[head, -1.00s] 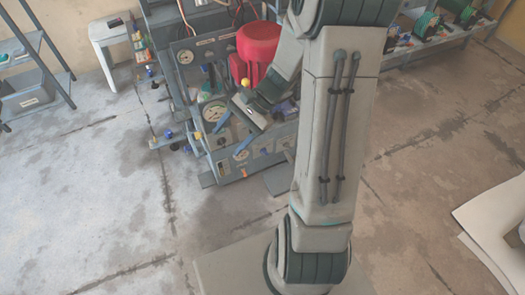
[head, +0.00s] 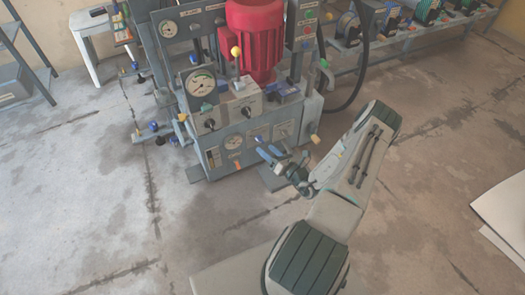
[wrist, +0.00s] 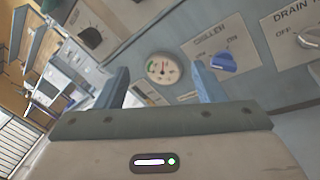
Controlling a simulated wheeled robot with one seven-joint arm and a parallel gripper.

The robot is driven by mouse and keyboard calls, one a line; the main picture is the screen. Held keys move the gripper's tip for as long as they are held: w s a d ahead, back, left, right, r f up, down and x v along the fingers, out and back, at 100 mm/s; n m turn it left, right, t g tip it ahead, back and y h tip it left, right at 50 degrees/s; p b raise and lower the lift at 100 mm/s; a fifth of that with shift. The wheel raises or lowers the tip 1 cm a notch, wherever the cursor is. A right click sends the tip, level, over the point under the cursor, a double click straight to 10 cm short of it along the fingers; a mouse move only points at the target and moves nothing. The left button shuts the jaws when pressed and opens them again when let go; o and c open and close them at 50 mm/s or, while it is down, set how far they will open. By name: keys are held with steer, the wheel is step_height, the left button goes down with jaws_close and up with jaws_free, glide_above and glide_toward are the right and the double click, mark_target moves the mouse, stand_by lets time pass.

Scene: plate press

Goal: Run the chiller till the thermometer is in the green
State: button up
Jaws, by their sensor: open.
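The chiller switch, a blue knob (wrist: 223,62) on a white plate marked OFF and ON, shows in the wrist view just beyond the right fingertip. Its exact setting is hard to tell. The thermometer (wrist: 162,68), a small round dial with green at left and red at right, sits left of it, seen between the fingers. Its needle is too small to read surely. It also shows in the head view (head: 233,142). My gripper (wrist: 161,85) is open and empty, facing the panel. In the head view my gripper (head: 268,152) is in front of the lower panel, apparently apart from it.
A drain knob (wrist: 309,37) is at the right of the chiller. Open floor (head: 90,215) lies to the left.

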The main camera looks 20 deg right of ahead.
mark_target(262, 142)
steer(key=s+d+f+m+h+b, duration=0.25)
steer(key=f+m+h, duration=0.25)
steer(key=f, duration=0.4)
steer(key=shift+t, duration=0.3)
steer(key=w+b, duration=0.2)
steer(key=w, duration=0.4)
steer(key=w+b, duration=0.2)
steer(key=w, duration=0.5)
steer(key=shift+d+f, duration=0.2)
steer(key=shift+w+r, duration=0.1)
steer(key=shift+w, duration=0.55)
steer(key=c, duration=1)
